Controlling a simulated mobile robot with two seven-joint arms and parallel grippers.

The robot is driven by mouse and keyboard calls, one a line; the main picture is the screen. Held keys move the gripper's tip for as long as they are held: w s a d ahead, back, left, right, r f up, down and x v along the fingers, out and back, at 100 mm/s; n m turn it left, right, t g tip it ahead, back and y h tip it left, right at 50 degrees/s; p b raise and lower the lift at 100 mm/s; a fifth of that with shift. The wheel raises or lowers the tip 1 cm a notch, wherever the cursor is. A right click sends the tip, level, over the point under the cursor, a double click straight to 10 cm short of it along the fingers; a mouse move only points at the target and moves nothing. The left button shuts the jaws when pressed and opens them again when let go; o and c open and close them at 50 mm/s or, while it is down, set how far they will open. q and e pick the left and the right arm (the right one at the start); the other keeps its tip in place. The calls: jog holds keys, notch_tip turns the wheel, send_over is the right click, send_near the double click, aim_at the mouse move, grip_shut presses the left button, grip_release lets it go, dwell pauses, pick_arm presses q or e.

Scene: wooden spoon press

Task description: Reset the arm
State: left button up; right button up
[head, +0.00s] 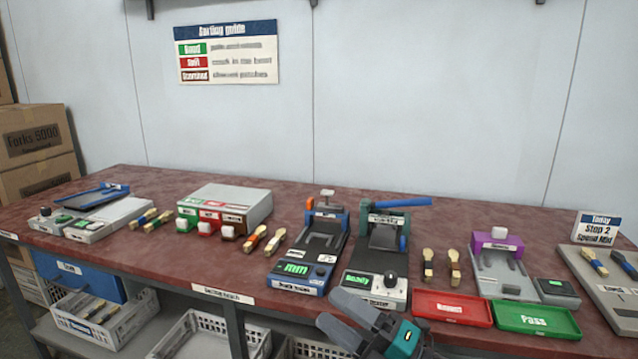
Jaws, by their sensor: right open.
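My right gripper (333,307) is at the bottom of the head view, right of centre, in front of the table's front edge. Its two dark grey fingers point up and to the left, are apart, and hold nothing. Its teal and dark body shows below right of them. My left gripper is not in view.
The red-brown table (150,245) holds a blue-fronted device (300,275), a button box (225,205), a purple-topped press (497,242), a red tray (452,308) and a green Pass tray (535,319). Wooden-handled utensils lie between them. White crates (95,315) stand below.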

jog(key=s+d+f+m+t+h+p, duration=0.4)
jog(key=d+f+m+h, duration=0.65)
jog(key=m, duration=0.85)
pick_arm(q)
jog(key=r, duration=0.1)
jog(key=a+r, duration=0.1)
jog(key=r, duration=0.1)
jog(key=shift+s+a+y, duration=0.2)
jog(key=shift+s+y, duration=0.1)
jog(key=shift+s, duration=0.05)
pick_arm(e)
jog(key=s+d+f+m+g+h, duration=0.2)
jog(key=s+f+m+h, duration=0.1)
jog(key=s+f+m, duration=0.1)
jog(key=s+d+f+m+g+h, duration=0.2)
jog(key=s+f+m+h, duration=0.1)
jog(key=s+f, duration=0.4)
jog(key=s+m, duration=0.1)
jog(key=s, duration=0.1)
jog(key=shift+s+m+g, duration=0.3)
jog(key=shift+m, duration=0.1)
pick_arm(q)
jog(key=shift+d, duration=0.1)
